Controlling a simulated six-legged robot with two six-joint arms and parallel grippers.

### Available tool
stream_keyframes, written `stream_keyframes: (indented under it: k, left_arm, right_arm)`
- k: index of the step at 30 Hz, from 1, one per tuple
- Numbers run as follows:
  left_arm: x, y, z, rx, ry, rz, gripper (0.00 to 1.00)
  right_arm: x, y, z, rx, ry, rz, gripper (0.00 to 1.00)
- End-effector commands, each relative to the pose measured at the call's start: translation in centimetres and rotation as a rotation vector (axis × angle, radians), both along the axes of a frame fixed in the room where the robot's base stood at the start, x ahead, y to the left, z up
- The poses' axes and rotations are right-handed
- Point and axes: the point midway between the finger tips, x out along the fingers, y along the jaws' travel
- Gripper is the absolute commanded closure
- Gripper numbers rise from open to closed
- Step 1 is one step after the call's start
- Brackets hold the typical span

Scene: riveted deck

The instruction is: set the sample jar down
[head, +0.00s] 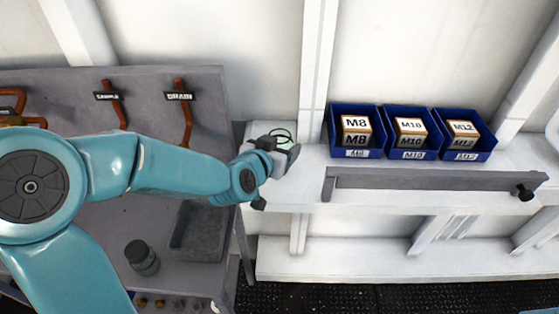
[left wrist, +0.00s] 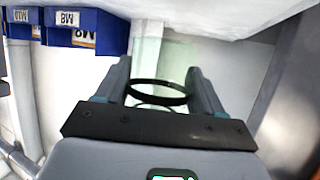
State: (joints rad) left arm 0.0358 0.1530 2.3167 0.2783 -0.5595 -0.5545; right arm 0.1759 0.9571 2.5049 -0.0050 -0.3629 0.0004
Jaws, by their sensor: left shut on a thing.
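My left gripper (head: 287,152) is shut on the sample jar (head: 282,134), a clear, pale green jar with a black ring, over the left end of the white shelf (head: 300,190). In the left wrist view the jar (left wrist: 165,58) sits between the two fingers of my left gripper (left wrist: 165,75), and its black ring shows near the palm. In the head view most of the jar is hidden behind the gripper. I cannot tell whether its base touches the shelf. My right gripper is not in view.
Blue bins (head: 357,153) labelled M8, M10 and M12 stand at the shelf's back. A grey bar (head: 430,180) runs along its front.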

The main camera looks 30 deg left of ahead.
Motion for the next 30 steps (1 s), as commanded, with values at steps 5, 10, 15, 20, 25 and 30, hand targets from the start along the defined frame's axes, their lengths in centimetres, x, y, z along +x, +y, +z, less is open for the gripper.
stream_keyframes:
  k: [5,10,15,20,25,30]
  left_arm:
    - [0.1,0.1,-3.1,0.0,0.004,0.001,0.72]
    - [0.1,0.1,-3.4,0.0,0.0,0.0,0.72]
    - [0.1,0.0,-3.5,0.0,0.0,0.0,0.72]
    - [0.1,0.0,-3.7,0.0,0.002,-0.001,0.19]
    - [0.1,0.0,-3.7,0.0,0.002,-0.001,0.07]
    - [0.1,0.0,-3.6,0.0,0.002,-0.001,0.07]
  right_arm:
    - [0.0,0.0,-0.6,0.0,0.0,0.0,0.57]
    - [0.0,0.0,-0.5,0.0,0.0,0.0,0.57]
    - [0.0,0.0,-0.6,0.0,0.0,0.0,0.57]
    - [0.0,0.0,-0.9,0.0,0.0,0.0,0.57]
    - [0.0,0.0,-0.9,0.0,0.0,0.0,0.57]
    - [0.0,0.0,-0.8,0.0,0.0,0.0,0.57]
